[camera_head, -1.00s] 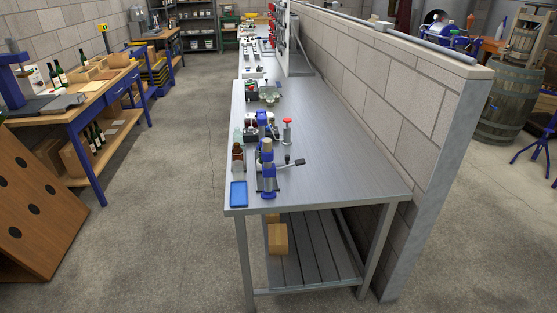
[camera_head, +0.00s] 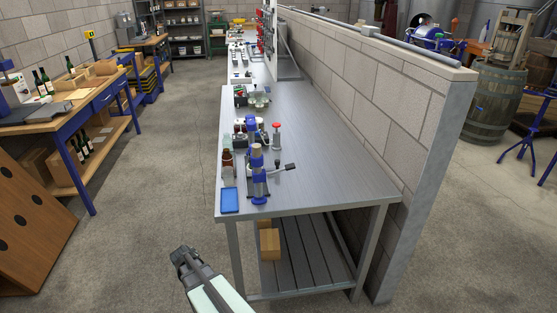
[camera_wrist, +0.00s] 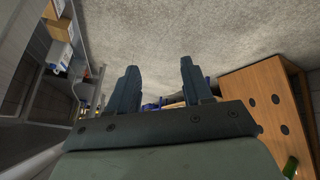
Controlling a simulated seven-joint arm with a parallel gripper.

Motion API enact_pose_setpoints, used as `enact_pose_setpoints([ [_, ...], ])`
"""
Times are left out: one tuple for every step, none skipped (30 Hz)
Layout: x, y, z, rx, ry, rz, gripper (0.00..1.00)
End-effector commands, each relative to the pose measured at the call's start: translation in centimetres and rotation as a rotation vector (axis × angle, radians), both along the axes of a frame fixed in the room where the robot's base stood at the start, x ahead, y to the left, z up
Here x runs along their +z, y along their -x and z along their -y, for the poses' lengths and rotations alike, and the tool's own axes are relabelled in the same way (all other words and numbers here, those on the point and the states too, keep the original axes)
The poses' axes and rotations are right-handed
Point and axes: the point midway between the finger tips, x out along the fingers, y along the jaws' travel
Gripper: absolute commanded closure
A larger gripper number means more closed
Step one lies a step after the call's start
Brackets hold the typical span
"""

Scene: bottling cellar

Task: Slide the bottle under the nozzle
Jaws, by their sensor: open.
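A small brown bottle (camera_head: 227,161) stands near the left edge of the steel bench (camera_head: 330,182). A paler glass bottle (camera_head: 227,142) stands just behind it. A blue bench device (camera_head: 258,175) with a side lever stands right of the brown bottle. I cannot make out which part is the nozzle. My gripper (camera_head: 184,252) is low over the floor, left of the bench's front end and well apart from the bottle. In the wrist view its two fingers (camera_wrist: 160,85) are spread with nothing between them. The bottle cannot be made out there.
A blue tray (camera_head: 230,200) lies at the bench's front left corner. A red-topped device (camera_head: 276,135) stands behind the blue one. A block wall (camera_head: 390,110) runs along the bench's right side. The bench's front right surface is bare. A wooden rack (camera_head: 35,220) stands at the left.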

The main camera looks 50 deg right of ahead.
Motion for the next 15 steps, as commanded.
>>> enact_pose_setpoints([
  [2.0, -1.8, 1.8, -0.007, 0.025, 0.052, 0.5],
  [3.2, -2.6, 2.7, -0.009, 0.04, 0.081, 0.5],
  [4.8, -3.7, 3.9, -0.012, 0.06, 0.122, 0.5],
  [6.1, -4.5, 4.9, -0.014, 0.075, 0.152, 0.5],
  [7.4, -5.2, 5.8, -0.016, 0.092, 0.181, 0.5],
  [9.1, -6.1, 7.1, -0.019, 0.114, 0.22, 0.5],
  [10.5, -6.8, 8.0, -0.02, 0.13, 0.249, 0.5],
  [11.9, -7.4, 9.0, -0.023, 0.148, 0.277, 0.5],
  [13.7, -8.1, 10.2, -0.024, 0.172, 0.315, 0.5],
  [15.2, -8.7, 11.2, -0.025, 0.192, 0.343, 0.5],
  [16.6, -9.1, 12.2, -0.027, 0.209, 0.37, 0.5],
  [18.6, -9.7, 13.5, -0.028, 0.237, 0.406, 0.5],
  [20.0, -10.0, 14.4, -0.029, 0.258, 0.431, 0.5],
  [21.5, -10.3, 15.4, -0.03, 0.278, 0.456, 0.5],
  [23.4, -10.6, 16.6, -0.03, 0.306, 0.487, 0.5],
])
